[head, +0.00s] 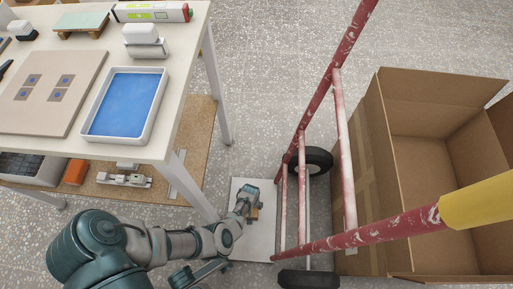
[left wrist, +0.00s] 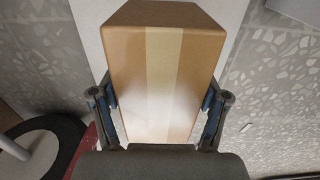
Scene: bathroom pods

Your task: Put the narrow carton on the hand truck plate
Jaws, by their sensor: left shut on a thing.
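The narrow carton (left wrist: 162,75) is brown with a pale tape strip down its middle. In the left wrist view it stands between the two fingers of my left gripper (left wrist: 160,108), which is shut on its sides. In the head view my left gripper (head: 246,203) reaches down over the white hand truck plate (head: 243,246), and only a small bit of the carton (head: 254,214) shows beside it. The plate also shows behind the carton in the left wrist view (left wrist: 90,25). I cannot tell whether the carton touches the plate. My right gripper is not in view.
The red hand truck frame (head: 302,124) with black wheels (head: 314,160) stands right of my left gripper. A large open cardboard box (head: 435,160) is further right. A white table (head: 180,125) with a blue tray (head: 125,104) is at the upper left. Speckled floor is clear at the top.

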